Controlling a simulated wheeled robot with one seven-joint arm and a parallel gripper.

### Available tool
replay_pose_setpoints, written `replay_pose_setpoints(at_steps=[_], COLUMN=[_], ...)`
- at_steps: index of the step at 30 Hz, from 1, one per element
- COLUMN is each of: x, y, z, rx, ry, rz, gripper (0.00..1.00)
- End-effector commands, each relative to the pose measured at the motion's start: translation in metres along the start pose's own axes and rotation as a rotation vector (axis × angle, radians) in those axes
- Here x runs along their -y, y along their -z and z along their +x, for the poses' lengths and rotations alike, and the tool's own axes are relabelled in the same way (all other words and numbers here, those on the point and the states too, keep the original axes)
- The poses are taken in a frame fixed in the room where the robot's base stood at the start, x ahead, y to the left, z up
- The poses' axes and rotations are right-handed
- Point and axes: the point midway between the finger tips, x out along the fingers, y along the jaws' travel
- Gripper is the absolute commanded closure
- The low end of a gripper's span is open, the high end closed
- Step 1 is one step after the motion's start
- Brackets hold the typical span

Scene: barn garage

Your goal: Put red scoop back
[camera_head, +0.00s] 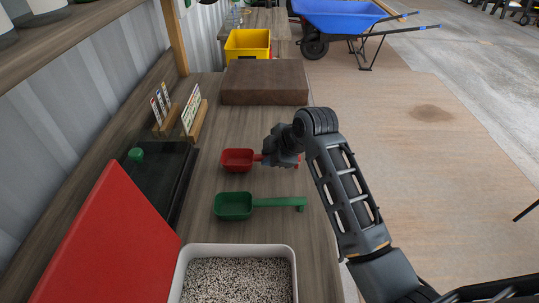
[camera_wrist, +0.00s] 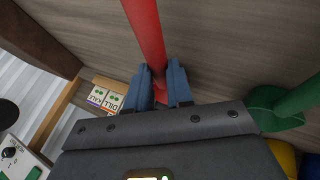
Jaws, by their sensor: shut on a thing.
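The red scoop (camera_head: 238,159) is over the wooden bench, its bowl to the left and its handle to the right. My gripper (camera_head: 284,158) is shut on its handle. In the wrist view the red handle (camera_wrist: 147,38) runs between the two blue-grey fingers of my gripper (camera_wrist: 165,84). The scoop looks close to the bench top; I cannot tell whether it touches.
A white tray (camera_head: 291,258) of speckled grains stands at the near edge, beside a red panel (camera_head: 108,240). Seed packets in wooden holders (camera_head: 187,119) and a dark covered tray (camera_head: 185,170) line the left. A brown block (camera_head: 265,82) and yellow bin (camera_head: 238,53) are farther back.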

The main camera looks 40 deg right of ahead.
Motion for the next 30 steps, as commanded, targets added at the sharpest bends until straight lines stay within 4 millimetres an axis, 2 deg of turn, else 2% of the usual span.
replay_pose_setpoints(at_steps=[12,13,20,30], x=[0.0041,0.004,0.0038,0.0029], y=[-0.0037,-0.0036,-0.0035,-0.003], z=[0.0072,0.0071,0.0067,0.0028], rx=[0.0,0.0,-0.001,-0.001], ry=[-0.001,-0.001,-0.001,-0.002], rz=[0.0,0.0,0.0,0.0], gripper=[1.0,0.77,0.55,0.53])
